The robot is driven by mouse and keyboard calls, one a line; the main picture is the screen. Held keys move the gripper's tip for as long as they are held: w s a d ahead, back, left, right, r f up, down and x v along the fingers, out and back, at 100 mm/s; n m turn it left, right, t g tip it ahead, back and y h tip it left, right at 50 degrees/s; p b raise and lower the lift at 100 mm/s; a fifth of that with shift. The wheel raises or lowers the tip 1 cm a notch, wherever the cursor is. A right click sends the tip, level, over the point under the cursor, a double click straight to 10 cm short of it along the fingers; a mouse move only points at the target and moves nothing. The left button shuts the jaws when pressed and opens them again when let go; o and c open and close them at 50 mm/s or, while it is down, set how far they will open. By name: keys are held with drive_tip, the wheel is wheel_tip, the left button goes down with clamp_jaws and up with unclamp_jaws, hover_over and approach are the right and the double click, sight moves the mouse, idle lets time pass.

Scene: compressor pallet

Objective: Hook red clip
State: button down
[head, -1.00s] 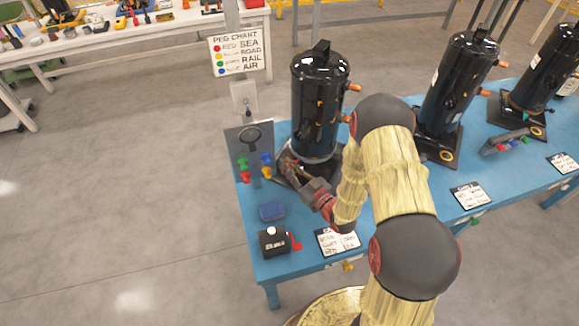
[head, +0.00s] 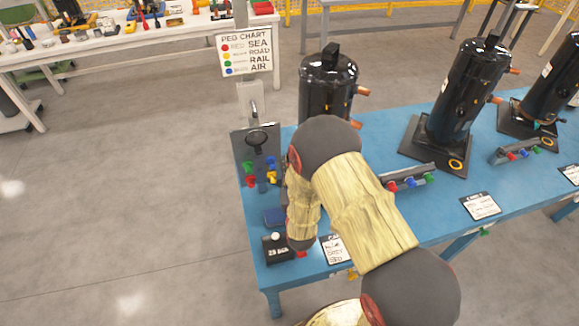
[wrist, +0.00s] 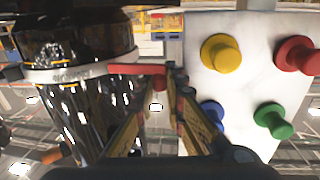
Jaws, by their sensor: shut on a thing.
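In the wrist view, a red clip (wrist: 136,70) lies against the pale band (wrist: 75,74) around a black compressor (wrist: 82,110). Its right end reaches my gripper's fingertips (wrist: 165,84), which are shut on it. Whether the clip is hooked to anything cannot be told. In the head view, the same compressor (head: 325,85) stands upright at the left end of the blue table, its lower part hidden behind my arm. My gripper is hidden there too.
A pale peg board (wrist: 240,85) with yellow, red, blue and green pegs is close right of my fingers. The peg chart sign (head: 245,52) stands behind. A black box (head: 276,249) sits at the blue table's (head: 385,135) front left. More compressors (head: 465,90) stand right.

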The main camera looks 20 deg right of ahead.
drive_tip(key=shift+r, duration=0.1)
idle(0.3)
drive_tip(key=c, duration=1.8)
unclamp_jaws()
drive_tip(key=shift+w, duration=0.1)
drive_tip(key=shift+c, duration=0.2)
drive_tip(key=s+a, duration=0.1)
drive_tip(key=s, duration=0.7)
